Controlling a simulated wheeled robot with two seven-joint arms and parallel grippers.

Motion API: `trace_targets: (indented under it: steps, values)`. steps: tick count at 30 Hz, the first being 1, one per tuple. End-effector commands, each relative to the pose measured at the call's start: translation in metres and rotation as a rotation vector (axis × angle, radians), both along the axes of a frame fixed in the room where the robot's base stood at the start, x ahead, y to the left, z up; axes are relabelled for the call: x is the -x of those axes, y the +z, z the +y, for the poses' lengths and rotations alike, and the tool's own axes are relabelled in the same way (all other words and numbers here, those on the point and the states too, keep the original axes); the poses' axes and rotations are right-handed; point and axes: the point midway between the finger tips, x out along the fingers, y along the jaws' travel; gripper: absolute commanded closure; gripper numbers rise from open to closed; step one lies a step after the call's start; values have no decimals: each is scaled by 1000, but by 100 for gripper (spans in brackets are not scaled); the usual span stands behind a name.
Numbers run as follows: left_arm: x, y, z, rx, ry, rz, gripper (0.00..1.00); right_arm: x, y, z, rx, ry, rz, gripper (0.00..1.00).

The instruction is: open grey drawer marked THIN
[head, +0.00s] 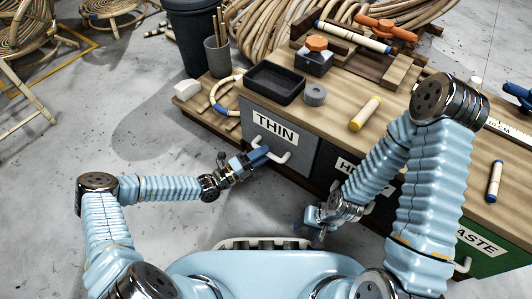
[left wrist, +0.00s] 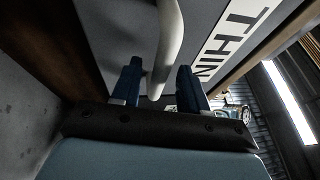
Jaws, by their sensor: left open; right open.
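The grey drawer marked THIN (head: 274,132) is in the front of the wooden workbench, left of the other drawers. It looks shut. Its white bar handle (head: 272,151) is low on its face; the handle also shows large in the left wrist view (left wrist: 167,45). My left gripper (head: 262,154) is at the handle; in the left wrist view its two blue fingers (left wrist: 158,84) are open, with the handle bar between them. I cannot tell whether they touch it. My right gripper (head: 312,220) is low in front of the bench, away from the THIN drawer, and open.
A second drawer (head: 343,168) is partly hidden by my right arm.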

Motion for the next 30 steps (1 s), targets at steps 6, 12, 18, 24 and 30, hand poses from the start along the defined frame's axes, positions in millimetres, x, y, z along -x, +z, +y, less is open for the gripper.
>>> trace_targets:
  steps: [6,12,18,24,30]
  values:
    - [-9,3,-14,-1,0,-1,56,0,-2,0,0,0,-1,57]
    - [-9,3,-15,-1,0,0,56,0,-2,0,0,0,-1,57]
    - [-9,3,-15,-1,0,0,77,0,-2,0,0,0,-1,57]
    - [-9,3,-15,-2,-1,0,100,0,-2,0,0,0,-1,57]
    - [-9,3,-15,-2,-1,0,100,0,-2,0,0,0,-1,57]
